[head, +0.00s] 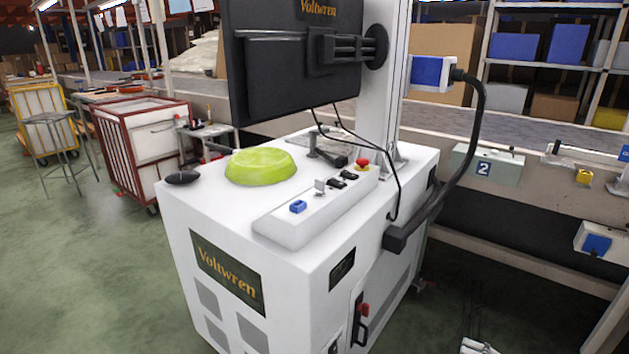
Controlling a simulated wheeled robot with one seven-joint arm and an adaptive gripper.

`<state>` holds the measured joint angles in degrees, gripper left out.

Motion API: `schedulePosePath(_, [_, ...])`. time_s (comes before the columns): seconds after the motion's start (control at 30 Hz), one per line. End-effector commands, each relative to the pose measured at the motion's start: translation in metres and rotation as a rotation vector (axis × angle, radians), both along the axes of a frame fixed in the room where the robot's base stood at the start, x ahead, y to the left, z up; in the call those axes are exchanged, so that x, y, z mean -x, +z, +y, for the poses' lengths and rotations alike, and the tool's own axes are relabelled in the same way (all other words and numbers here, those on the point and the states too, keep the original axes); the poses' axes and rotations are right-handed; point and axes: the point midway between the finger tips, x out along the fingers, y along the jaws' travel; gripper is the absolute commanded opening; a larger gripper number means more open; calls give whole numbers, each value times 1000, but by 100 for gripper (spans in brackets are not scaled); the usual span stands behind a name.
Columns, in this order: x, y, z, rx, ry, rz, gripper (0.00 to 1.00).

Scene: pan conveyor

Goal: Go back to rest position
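What seems to be a small part of my gripper (478,346) shows at the bottom edge of the head view, right of the white cabinet. Most of it is cut off by the frame, so I cannot tell whether it is open or shut. It is apart from the cabinet, and I see nothing held in the part that shows. A lime-green upside-down bowl or pan (261,166) lies on top of the white cabinet (210,212), and nothing touches it from above.
The cabinet carries a black monitor (290,80) on a column, a black mouse (183,177) and a control box (292,220). A conveyor (540,150) runs behind and to the right. Red-framed cart (140,140) stands back left. Green floor is clear at left.

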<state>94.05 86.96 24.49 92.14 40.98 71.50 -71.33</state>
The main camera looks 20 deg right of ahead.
Motion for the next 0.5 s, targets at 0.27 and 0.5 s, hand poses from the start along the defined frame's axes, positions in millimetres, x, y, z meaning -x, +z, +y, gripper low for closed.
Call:
schedulePosePath(0.27, [-7, 29, 13, 43, 132, 69, 60])
schedulePosePath(0.5, [-16, 74, 35, 120, 313, 176, 60])
